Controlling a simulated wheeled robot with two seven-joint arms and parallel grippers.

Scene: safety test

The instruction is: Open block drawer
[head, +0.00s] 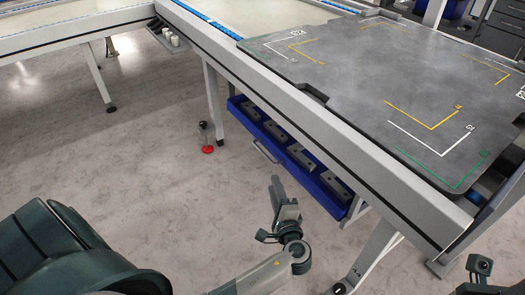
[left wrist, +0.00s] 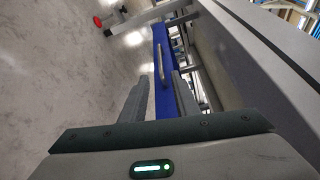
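The blue block drawer (head: 314,184) hangs under the edge of the grey-topped table, with several grey blocks (head: 300,157) showing in it. Its metal bar handle (head: 266,152) is on the front face. How far the drawer stands out is hard to tell. My left gripper (head: 275,192) is in front of the drawer, below and apart from the handle in the head view. In the left wrist view the handle (left wrist: 164,61) is ahead of the two separated fingers (left wrist: 161,90), with nothing between them. My right wrist is partly visible at the bottom right; its fingers cannot be made out.
The table top (head: 370,85) overhangs the drawer. White table legs (head: 378,245) stand near its right end. A red-footed support (head: 208,148) stands on the floor to the left. The floor (head: 150,160) left of the drawer is mostly clear.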

